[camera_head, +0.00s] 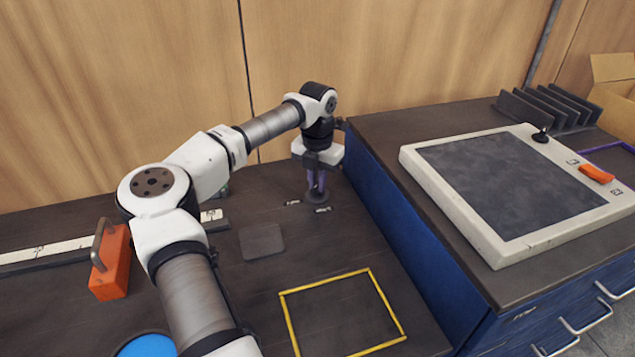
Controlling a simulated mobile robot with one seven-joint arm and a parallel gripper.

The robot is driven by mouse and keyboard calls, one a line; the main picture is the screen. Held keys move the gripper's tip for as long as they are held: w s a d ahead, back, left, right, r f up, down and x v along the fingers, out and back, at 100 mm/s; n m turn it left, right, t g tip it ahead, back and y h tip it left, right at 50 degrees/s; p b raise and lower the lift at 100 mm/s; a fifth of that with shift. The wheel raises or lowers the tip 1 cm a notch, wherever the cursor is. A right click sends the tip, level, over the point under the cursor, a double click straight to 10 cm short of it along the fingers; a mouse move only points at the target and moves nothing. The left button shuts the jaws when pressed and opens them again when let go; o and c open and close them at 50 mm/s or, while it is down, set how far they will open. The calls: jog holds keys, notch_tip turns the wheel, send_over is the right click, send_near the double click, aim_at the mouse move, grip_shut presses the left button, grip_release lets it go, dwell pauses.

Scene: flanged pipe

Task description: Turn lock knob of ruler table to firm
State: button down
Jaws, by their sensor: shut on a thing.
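My gripper (317,188) points straight down on the dark table at the back, close to the blue cabinet. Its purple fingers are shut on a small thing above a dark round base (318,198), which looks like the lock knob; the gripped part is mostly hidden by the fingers. Two small light marks or pieces lie beside this base, at its left (292,203) and front (323,210). A white ruler strip (45,249) runs along the left of the table, and my arm hides part of it.
An orange block with a grey handle (112,262) stands at the left. A dark square pad (262,241), a yellow outlined square (342,312) and a blue disc (147,346) lie in front. The higher blue cabinet (400,235) bounds the right, bearing a framed grey plate (510,180).

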jog(key=m, duration=0.4)
jog(key=shift+r+m, duration=0.1)
jog(key=shift+m, duration=2.1)
jog(key=c, duration=1.4)
grip_release()
jog(key=shift+c, duration=0.2)
notch_tip(320, 180, up, 14)
jog(key=b, duration=0.2)
